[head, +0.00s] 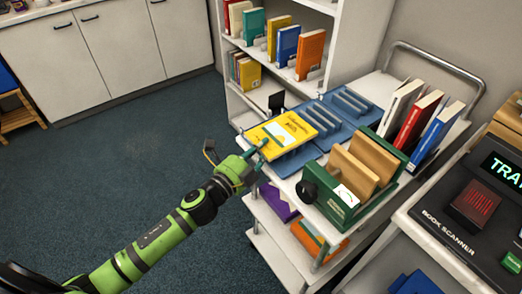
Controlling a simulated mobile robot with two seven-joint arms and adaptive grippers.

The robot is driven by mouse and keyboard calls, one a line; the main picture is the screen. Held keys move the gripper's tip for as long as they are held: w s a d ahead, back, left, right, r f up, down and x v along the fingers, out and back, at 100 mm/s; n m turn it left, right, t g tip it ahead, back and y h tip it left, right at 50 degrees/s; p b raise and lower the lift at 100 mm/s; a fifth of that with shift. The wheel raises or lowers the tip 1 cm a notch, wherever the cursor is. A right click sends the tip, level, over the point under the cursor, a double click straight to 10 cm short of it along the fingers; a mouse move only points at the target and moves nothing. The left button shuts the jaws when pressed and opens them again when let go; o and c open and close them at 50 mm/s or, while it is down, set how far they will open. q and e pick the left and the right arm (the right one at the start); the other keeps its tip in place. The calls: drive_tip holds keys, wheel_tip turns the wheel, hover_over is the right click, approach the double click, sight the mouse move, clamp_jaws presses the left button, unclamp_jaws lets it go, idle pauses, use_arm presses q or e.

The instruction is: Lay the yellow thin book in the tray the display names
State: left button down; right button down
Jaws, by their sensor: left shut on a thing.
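My left gripper (257,153) is shut on the near edge of the yellow thin book (290,129). The book lies roughly flat, cover up, over the left part of the blue trays on the cart top; I cannot tell whether it touches the tray below. A blue ribbed tray (352,104) shows behind and right of it, and another blue part (298,157) shows just in front. The display (503,169) on the book scanner is cut off at the right edge; only "TRA" is readable. My right gripper is not in view.
A green device (340,200) with wooden blocks stands on the cart in front of the trays. Upright books (408,118) stand at right. A white bookshelf (232,103) is behind the cart. Purple and orange books lie on lower shelves. Open floor is at left.

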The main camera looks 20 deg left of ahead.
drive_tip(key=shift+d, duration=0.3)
use_arm(q)
drive_tip(key=shift+f, duration=0.1)
drive_tip(key=c, duration=1.2)
unclamp_jaws()
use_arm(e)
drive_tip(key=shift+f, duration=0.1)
use_arm(q)
drive_tip(key=shift+s+a, duration=0.1)
drive_tip(key=shift+s, duration=0.15)
drive_tip(key=shift+b+v, duration=0.9)
drive_tip(key=shift+v, duration=4.85)
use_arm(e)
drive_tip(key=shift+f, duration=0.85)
